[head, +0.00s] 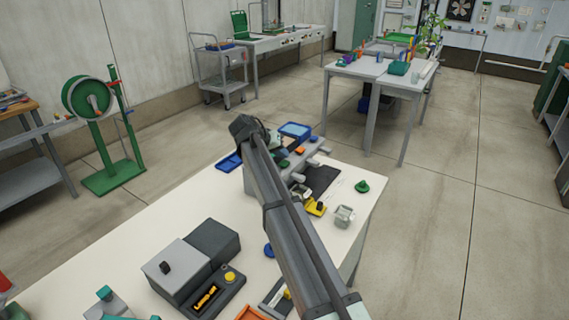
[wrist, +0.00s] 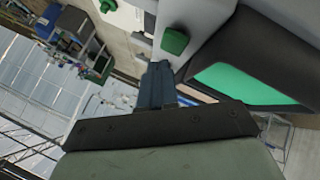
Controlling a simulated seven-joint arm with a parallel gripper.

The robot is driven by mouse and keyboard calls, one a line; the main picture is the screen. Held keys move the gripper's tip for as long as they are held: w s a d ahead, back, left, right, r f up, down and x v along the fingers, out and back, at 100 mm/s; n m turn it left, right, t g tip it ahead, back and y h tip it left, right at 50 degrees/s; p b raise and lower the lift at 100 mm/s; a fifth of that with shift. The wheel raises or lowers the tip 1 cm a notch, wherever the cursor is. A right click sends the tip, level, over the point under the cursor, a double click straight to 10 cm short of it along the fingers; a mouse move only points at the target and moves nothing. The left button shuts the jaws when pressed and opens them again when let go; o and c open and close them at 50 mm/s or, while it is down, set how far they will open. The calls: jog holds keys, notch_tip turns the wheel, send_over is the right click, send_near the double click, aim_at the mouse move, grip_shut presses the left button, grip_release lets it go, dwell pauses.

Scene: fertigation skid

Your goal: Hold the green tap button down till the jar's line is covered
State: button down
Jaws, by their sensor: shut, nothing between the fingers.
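In the wrist view a green button (wrist: 175,41) sits on a pale grey housing (wrist: 203,32). My gripper (wrist: 160,68) is shut and empty, its fingertips just below and left of the button in the picture. A small gap seems to show, but I cannot tell the depth. In the head view my arm crosses the bench and hides its own fingertips and part of the grey apparatus (head: 310,160). A small pale see-through container (head: 344,215) stands at the bench's right side; I cannot tell whether it is the jar. No line or water level is readable.
A green knob-like piece (head: 362,186) lies near the right edge of the white bench (head: 140,235). A blue tray (head: 295,131) is at the far end. A grey box (head: 177,268) with a yellow button stands nearer.

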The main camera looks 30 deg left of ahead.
jog(key=shift+f, duration=0.2)
jog(key=shift+f, duration=0.25)
jog(key=shift+f, duration=0.55)
dwell(7.0)
